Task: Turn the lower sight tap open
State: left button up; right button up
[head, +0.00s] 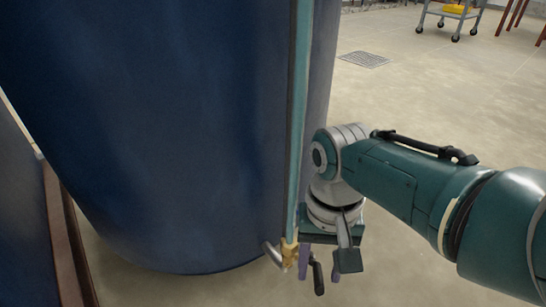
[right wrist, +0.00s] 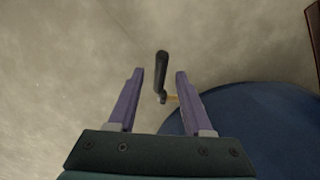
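The lower sight tap (head: 289,254) is a small brass fitting at the foot of the upright sight tube (head: 299,120), low on the blue tank. Its black lever handle (head: 318,279) hangs down just right of the fitting. In the right wrist view the black handle (right wrist: 161,70) stands between the two purple fingers, with a gap on each side. My right gripper (right wrist: 160,74) is open and empty around the handle. In the head view one purple finger of the right gripper (head: 303,262) shows beside the tap; the rest is partly hidden. My left gripper is not in view.
The big blue tank (head: 150,130) fills the left and centre, close to the right gripper. A brown rail (head: 62,235) runs at the far left. A floor drain (head: 363,59) and a grey cart (head: 452,15) lie farther back.

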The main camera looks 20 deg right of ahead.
aim_at(318, 269)
jog(key=shift+r, duration=0.1)
notch_tip(318, 269, up, 10)
jog(key=p, duration=0.8)
jog(key=shift+w+d+p, duration=0.2)
jog(key=shift+w+p, duration=0.2)
jog(key=shift+w, duration=0.05)
jog(key=shift+f, duration=0.2)
jog(key=shift+c, duration=0.2)
